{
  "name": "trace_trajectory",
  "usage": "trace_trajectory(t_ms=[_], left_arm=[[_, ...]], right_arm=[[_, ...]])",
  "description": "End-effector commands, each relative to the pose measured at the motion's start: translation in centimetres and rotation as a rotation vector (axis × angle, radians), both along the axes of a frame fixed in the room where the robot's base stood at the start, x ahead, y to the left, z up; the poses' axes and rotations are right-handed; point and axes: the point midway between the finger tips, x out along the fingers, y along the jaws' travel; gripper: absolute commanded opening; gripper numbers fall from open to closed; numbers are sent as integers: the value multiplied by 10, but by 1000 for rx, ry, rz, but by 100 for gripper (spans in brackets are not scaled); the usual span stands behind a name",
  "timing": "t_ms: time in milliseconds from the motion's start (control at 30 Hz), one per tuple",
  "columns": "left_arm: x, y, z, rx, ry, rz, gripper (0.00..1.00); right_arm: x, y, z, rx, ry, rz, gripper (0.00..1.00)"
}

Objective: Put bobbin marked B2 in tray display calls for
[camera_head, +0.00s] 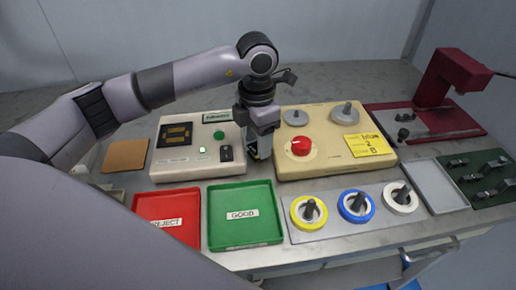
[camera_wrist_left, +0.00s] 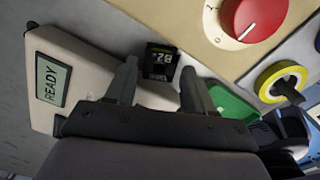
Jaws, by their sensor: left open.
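The tester's small display (camera_wrist_left: 52,82) reads READY in the left wrist view. In the head view this display (camera_head: 217,117) is too small to read. My left gripper (camera_head: 256,150) is open and empty, pointing down near the tester's right edge. Its fingers frame the bobbin in the wrist view, without visible contact. A red tray labelled REJECT (camera_head: 155,240) and a green tray labelled GOOD (camera_head: 240,240) lie in front.
A cream winder with a red knob (camera_head: 300,146) and a yellow note (camera_head: 368,145) stands right of the gripper. Yellow, blue and white spools (camera_head: 401,198) stand in front of it. A grey tray (camera_head: 437,187) and red press (camera_head: 447,75) are at right. The green tray looks empty.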

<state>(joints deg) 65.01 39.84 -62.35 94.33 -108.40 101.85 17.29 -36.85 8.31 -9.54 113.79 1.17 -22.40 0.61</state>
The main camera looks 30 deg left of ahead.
Motion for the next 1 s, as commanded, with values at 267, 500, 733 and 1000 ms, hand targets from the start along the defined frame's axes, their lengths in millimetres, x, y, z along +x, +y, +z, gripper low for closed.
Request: trace_trajectory(t_ms=[267, 500, 733, 1000], left_arm=[[0, 1, -12, 0, -1, 1, 53], [0, 1, -11, 0, -1, 1, 10], [0, 1, -11, 0, -1, 1, 6], [1, 0, 4, -1, -3, 0, 6]], right_arm=[[-1, -1, -3, -3, 5, -1, 0], [-1, -1, -3, -3, 5, -1, 0], [-1, -1, -3, -3, 6, 0, 0], [-2, 0, -3, -1, 6, 1, 0]])
